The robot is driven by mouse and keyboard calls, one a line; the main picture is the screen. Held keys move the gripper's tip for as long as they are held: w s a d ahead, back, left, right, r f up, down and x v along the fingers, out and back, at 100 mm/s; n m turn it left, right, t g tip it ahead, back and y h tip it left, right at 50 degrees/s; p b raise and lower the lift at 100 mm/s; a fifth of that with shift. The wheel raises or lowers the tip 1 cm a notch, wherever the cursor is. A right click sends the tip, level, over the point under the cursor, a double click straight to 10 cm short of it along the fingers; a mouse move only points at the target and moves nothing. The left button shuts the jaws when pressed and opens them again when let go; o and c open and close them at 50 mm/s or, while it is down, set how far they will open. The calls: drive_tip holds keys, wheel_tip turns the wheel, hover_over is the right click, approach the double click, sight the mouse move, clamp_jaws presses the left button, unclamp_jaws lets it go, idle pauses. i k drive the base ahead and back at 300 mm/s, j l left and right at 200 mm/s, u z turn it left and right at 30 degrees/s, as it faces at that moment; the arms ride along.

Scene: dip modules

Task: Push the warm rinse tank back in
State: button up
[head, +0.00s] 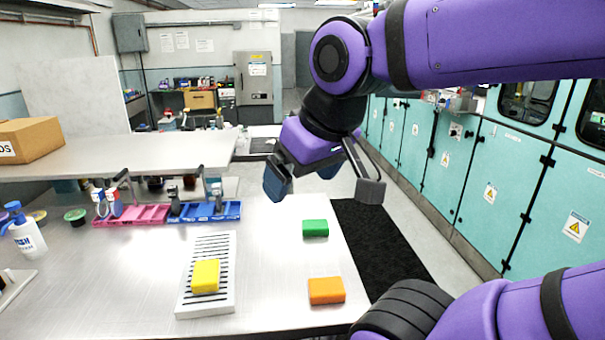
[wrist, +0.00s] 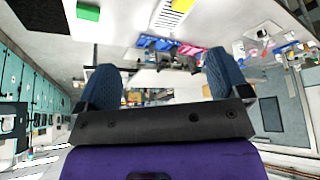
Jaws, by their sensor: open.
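A white slatted tray (head: 222,250) lies on the steel table, with a yellow block (head: 205,276) on its slats. A green block (head: 315,228) and an orange block (head: 326,290) lie on bare metal to the right of the tray. No readable label shows which thing is the warm rinse tank. My gripper (head: 303,178) is open and empty, raised above the table's far right part, apart from all the blocks. The wrist view shows its two blue pads spread wide, with the green block (wrist: 88,12) and yellow block (wrist: 182,5) near the top edge.
Pink trays (head: 130,216) and blue trays (head: 205,213) stand along the table's back, below a raised shelf (head: 110,157). A white bottle (head: 24,235) stands at the left. A black mat (head: 378,245) lies on the floor before teal cabinets (head: 490,190).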

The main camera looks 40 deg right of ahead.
sight(466, 105)
drive_tip(key=k, duration=0.55)
drive_tip(key=k+l+z, duration=0.1)
drive_tip(key=z, duration=1.3)
drive_tip(key=i+l+z, duration=0.1)
drive_tip(key=i+l, duration=0.15)
drive_tip(key=i, duration=0.15)
drive_tip(key=i+l, duration=0.25)
drive_tip(key=i+l+z, duration=0.15)
drive_tip(key=i, duration=0.35)
drive_tip(key=i+l, duration=0.55)
drive_tip(key=i, duration=0.25)
drive_tip(key=i+l, duration=0.25)
drive_tip(key=i, duration=0.25)
drive_tip(key=i+l, duration=0.25)
drive_tip(key=i, duration=0.3)
drive_tip(key=i+j, duration=0.2)
drive_tip(key=i, duration=0.2)
drive_tip(key=i+j+z, duration=0.15)
drive_tip(key=i, duration=0.2)
